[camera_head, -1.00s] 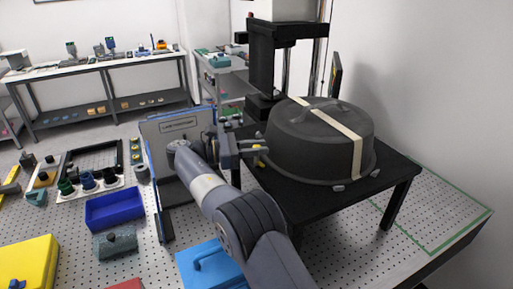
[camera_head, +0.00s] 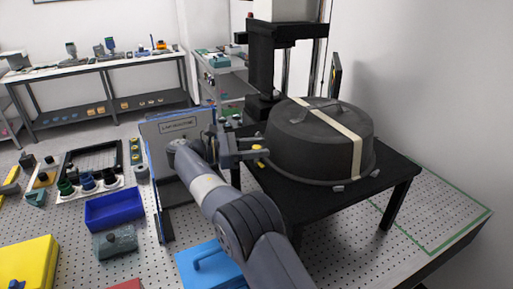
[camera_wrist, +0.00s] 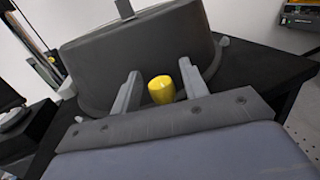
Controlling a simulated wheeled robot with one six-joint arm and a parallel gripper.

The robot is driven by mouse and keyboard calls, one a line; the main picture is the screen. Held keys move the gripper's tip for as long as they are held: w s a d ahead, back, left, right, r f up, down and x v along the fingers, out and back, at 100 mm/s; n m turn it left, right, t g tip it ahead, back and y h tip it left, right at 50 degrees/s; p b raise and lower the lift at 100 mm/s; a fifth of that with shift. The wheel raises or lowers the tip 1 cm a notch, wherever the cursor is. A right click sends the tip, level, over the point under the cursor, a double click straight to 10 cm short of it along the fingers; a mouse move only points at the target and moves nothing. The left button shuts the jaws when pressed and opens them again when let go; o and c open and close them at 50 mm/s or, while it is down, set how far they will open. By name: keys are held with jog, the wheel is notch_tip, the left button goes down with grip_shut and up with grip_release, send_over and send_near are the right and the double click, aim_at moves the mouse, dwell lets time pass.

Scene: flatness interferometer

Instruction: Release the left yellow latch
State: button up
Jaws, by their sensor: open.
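The left yellow latch (camera_wrist: 161,89) is a small yellow knob at the base of the dark round cover (camera_wrist: 150,45). In the wrist view it stands between the two fingers of my gripper (camera_wrist: 158,88), nearer the right finger, with gaps on both sides. My gripper is open. In the head view the latch (camera_head: 258,149) shows as a small yellow spot at the near left of the cover (camera_head: 310,145), and my gripper (camera_head: 258,150) reaches it from the left. Whether a finger touches the cover is not clear.
The cover has a pale strap (camera_head: 356,155) and sits on a black table (camera_head: 385,178). A black column (camera_head: 262,65) stands behind it. A framed panel (camera_head: 150,160) stands close left of my arm. A blue bin (camera_head: 115,208) and a blue lidded box (camera_head: 210,268) lie on the perforated bench.

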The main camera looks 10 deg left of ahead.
aim_at(256, 147)
jog(key=shift+r, duration=0.1)
notch_tip(256, 147, up, 10)
jog(key=shift+f, duration=0.1)
dwell(0.3)
jog(key=shift+a, duration=0.1)
